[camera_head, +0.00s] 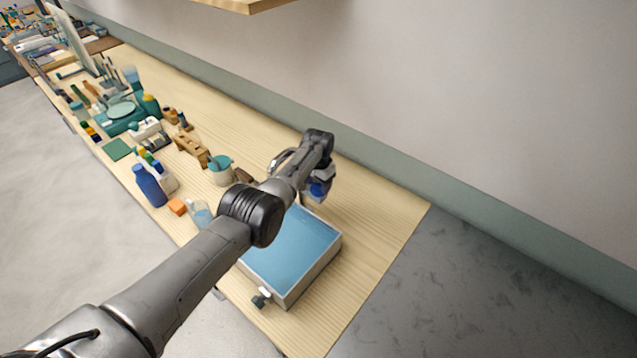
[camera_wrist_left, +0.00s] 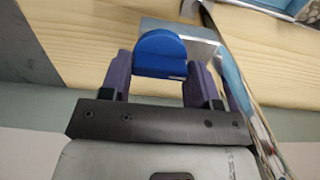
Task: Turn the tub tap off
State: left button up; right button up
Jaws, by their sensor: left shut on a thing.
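The tub (camera_head: 315,279) is a grey-walled box full of blue water near the end of the wooden bench. The tap's rounded blue handle (camera_wrist_left: 160,54) sits between the two fingers of my left gripper (camera_wrist_left: 157,78) in the left wrist view. My left gripper (camera_head: 319,186) is shut on this handle at the back of the tub in the head view. My arm hides part of the tub and most of the tap in the head view. My right gripper is not in view.
A teal cup (camera_head: 220,172), a blue bottle (camera_head: 149,186), an orange block (camera_head: 177,206) and a clear beaker (camera_head: 200,214) stand left of the tub. A small fitting (camera_head: 262,297) sticks out from the tub's front. The bench (camera_head: 385,215) is clear to the right.

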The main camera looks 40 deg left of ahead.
aim_at(318, 184)
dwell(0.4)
pick_arm(q)
jog(key=o, duration=0.9)
notch_tip(318, 184, up, 6)
jog(key=p, duration=0.3)
notch_tip(318, 184, up, 8)
jog(key=shift+f+b, duration=0.1)
jog(key=shift+b, duration=0.2)
